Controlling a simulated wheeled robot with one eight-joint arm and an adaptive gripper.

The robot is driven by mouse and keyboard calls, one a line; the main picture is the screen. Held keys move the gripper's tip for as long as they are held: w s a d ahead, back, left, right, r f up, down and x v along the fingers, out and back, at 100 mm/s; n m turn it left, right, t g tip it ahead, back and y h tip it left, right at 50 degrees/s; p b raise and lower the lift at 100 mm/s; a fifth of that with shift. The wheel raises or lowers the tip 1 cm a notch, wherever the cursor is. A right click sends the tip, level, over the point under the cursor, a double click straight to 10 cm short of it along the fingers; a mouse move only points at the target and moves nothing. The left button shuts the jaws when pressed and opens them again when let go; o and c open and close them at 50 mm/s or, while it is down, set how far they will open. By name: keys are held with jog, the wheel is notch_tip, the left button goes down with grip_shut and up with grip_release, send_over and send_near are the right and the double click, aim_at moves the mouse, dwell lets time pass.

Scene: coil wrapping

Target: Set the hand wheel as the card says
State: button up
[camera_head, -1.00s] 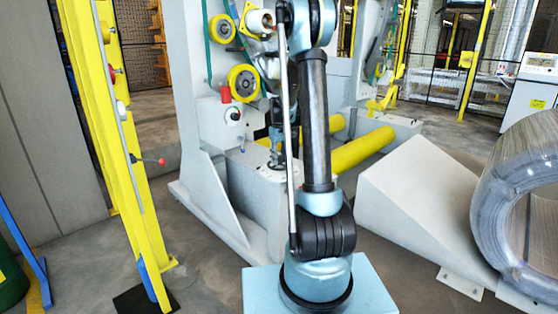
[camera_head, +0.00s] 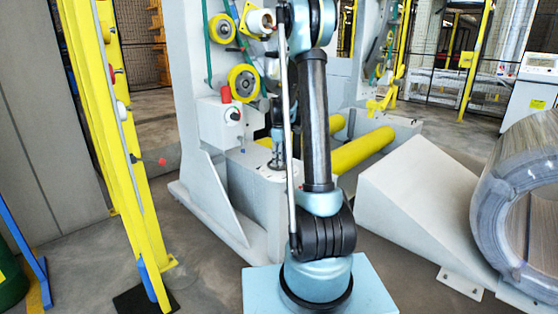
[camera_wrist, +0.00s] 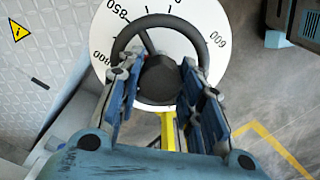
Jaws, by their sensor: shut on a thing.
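The black hand wheel (camera_wrist: 123,38) lies over a white dial (camera_wrist: 205,22) in the wrist view. The dial shows the numbers 850, 800 and 600, with black tick marks at its top edge. One wheel spoke runs from the dark hub (camera_wrist: 158,78) up and left, towards the 850 side. My gripper (camera_wrist: 160,90) has its blue-padded fingers on both sides of the hub, closed on the wheel. A yellow strip (camera_wrist: 168,130) shows below the wheel between the fingers. The fingers hide the lower dial. No card is readable in either view.
A grey machine housing (camera_head: 215,190) with yellow rollers (camera_head: 243,82) stands behind my arm. A yellow post (camera_head: 128,150) is at the left. A grey ramp (camera_head: 425,205) and a large wire coil (camera_head: 490,215) are at the right. Grey floor shows between post and machine.

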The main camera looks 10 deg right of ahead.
jog(key=shift+d, duration=0.1)
dwell(0.4)
jog(key=o, duration=1.1)
jog(key=shift+c, duration=0.2)
jog(key=shift+r, duration=0.1)
notch_tip(320, 180, up, 12)
